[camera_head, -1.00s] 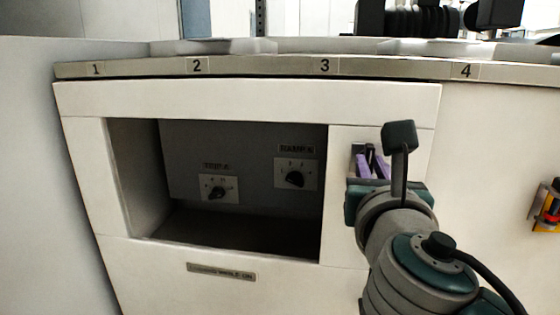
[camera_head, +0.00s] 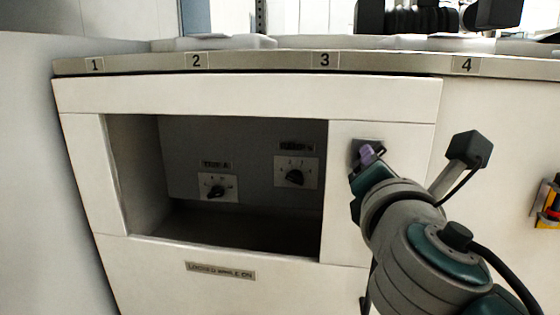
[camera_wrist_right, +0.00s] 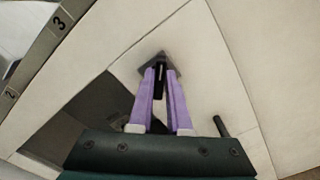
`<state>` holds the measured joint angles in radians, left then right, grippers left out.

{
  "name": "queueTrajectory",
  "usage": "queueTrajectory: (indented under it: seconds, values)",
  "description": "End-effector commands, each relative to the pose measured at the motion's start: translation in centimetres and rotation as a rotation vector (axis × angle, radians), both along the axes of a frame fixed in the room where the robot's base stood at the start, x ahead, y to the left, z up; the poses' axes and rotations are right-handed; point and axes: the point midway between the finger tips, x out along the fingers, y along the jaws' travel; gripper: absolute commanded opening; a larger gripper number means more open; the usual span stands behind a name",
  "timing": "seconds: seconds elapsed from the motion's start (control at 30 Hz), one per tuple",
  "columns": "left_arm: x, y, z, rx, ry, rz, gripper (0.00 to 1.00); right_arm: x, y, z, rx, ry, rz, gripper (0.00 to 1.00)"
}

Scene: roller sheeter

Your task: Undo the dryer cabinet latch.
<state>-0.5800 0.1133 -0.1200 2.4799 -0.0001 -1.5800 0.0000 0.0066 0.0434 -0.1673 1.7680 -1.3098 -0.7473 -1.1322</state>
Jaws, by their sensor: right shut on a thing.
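The dryer cabinet (camera_head: 248,97) is a white front with a recessed dark bay. Its latch has a small dark square plate (camera_head: 375,142) on the white panel right of the bay. In the right wrist view a thin black latch handle (camera_wrist_right: 160,72) stands at the plate (camera_wrist_right: 172,70). My right gripper (camera_head: 366,152) has purple fingers, seen rolled to a slant against the panel. In the right wrist view the gripper (camera_wrist_right: 161,80) is shut with its tips on either side of the black handle. The fingers hide part of the latch. My left gripper is out of view.
Two dials (camera_head: 216,187) (camera_head: 296,174) sit inside the bay. A label plate (camera_head: 221,271) is below it. A counter edge numbered 1 to 4 (camera_head: 260,63) runs above. A yellow and red item (camera_head: 550,205) is at the far right. A dark rod (camera_wrist_right: 222,127) stands beside my gripper.

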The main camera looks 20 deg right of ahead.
Motion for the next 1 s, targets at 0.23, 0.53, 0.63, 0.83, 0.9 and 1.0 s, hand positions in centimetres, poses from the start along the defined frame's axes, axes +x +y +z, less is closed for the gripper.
queueTrajectory:
  seconds: [0.23,0.53,0.63,0.83,0.9,1.0]
  values:
    - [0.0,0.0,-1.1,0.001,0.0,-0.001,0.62,-0.1,-0.1,-0.3,0.202,-0.125,-0.001,0.0]
    - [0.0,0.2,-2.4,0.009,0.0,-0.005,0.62,-0.1,-0.1,-0.4,0.438,-0.269,-0.001,0.0]
    - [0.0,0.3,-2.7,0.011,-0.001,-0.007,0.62,-0.1,-0.1,-0.5,0.508,-0.312,0.0,0.0]
    - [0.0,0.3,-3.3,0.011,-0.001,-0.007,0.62,-0.1,-0.2,-0.5,0.621,-0.381,0.0,0.0]
    - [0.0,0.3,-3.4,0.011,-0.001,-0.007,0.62,-0.1,-0.1,-0.5,0.65,-0.398,0.0,0.0]
    - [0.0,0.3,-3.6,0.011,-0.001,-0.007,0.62,-0.1,-0.2,-0.5,0.684,-0.419,0.0,0.0]
